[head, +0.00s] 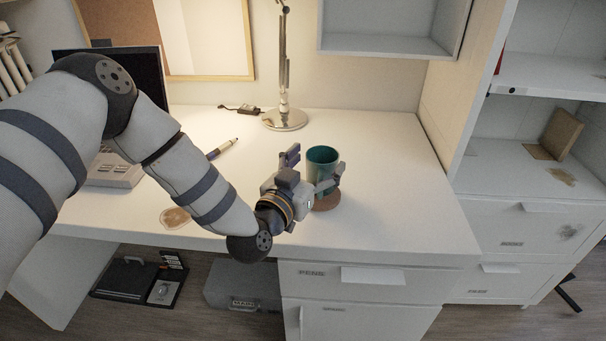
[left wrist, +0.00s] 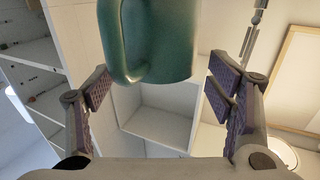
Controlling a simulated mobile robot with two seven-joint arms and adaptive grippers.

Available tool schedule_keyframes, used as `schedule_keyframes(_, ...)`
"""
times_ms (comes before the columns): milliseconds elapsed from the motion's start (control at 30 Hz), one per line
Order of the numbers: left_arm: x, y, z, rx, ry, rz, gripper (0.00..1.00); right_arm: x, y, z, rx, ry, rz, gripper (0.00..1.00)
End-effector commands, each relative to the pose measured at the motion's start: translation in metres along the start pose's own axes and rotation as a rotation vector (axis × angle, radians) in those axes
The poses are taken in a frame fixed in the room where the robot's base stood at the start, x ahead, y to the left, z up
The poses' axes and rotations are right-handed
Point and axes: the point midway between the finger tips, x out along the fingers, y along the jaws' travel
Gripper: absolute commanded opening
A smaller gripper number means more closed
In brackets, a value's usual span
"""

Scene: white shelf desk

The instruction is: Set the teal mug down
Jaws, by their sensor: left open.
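The teal mug (head: 322,168) stands upright at the front of the white desk, over a round brown coaster (head: 327,201). My left gripper (head: 309,171) is at the mug's left side, with its fingers spread apart. In the left wrist view the mug (left wrist: 158,40) is large at the top, with its handle toward the left. There my left gripper (left wrist: 158,95) is open, with a finger on either side and clear gaps to the mug. The mug's base is partly hidden by a finger in the head view. My right gripper is not in view.
A desk lamp (head: 285,118) stands behind the mug. A marker (head: 222,148) and a second coaster (head: 175,217) lie to the left. A laptop-like dark screen (head: 150,75) is at the back left. The desk right of the mug (head: 400,190) is clear.

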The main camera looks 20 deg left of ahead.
Motion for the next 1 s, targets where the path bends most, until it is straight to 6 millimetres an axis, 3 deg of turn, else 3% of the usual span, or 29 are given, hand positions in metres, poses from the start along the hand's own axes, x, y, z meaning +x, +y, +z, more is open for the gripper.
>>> schedule_keyframes(200, -0.058, 0.0, -0.004, 0.001, 0.002, 0.001, 0.75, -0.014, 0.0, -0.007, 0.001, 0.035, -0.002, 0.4)
schedule_keyframes(400, -0.092, 0.0, -0.002, 0.0, 0.002, 0.0, 0.75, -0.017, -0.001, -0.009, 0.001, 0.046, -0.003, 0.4)
schedule_keyframes(1000, -0.098, 0.0, -0.001, 0.0, 0.001, -0.001, 0.75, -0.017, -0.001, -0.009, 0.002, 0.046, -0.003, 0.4)
